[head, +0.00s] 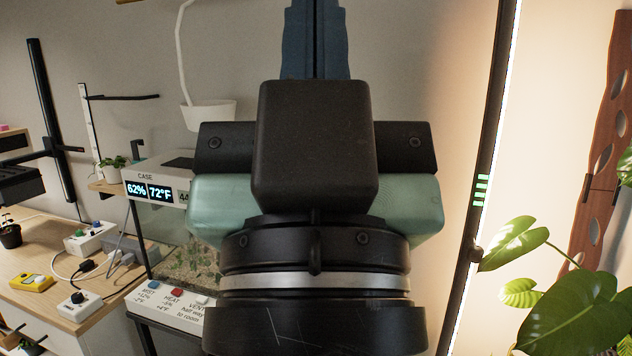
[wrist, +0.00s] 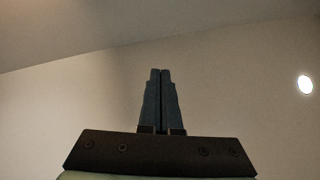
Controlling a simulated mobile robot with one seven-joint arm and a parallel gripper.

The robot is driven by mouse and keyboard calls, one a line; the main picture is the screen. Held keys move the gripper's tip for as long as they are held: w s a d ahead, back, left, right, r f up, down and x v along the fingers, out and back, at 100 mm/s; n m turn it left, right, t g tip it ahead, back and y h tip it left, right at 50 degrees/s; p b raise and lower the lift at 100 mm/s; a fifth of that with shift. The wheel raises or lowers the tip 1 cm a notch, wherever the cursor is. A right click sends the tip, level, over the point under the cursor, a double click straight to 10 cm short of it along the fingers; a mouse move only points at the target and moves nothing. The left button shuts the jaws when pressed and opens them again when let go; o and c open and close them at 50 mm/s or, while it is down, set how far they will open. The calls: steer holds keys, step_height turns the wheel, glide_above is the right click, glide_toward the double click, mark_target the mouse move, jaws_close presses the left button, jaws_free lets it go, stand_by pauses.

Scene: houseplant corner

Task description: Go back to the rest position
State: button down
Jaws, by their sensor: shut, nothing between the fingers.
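My gripper (head: 316,12) fills the middle of the head view, pointing up in front of the wall. Its two dark blue fingers lie together with only a thin line between them. In the wrist view my gripper (wrist: 161,72) also shows shut and empty, against bare wall and ceiling. My wrist hides the middle of the scene in the head view.
A glass case (head: 172,240) with a lit readout stands left of my wrist, behind a white control panel (head: 176,308). A wooden table (head: 40,296) with plugs and switch boxes is at left. A lit upright pole (head: 486,150) and a leafy plant (head: 570,310) stand at right.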

step_height(320, 180, up, 5)
steer(key=p, duration=0.3)
steer(key=c, duration=1.5)
jaws_free()
steer(key=shift+f, duration=0.1)
steer(key=shift+c, duration=0.2)
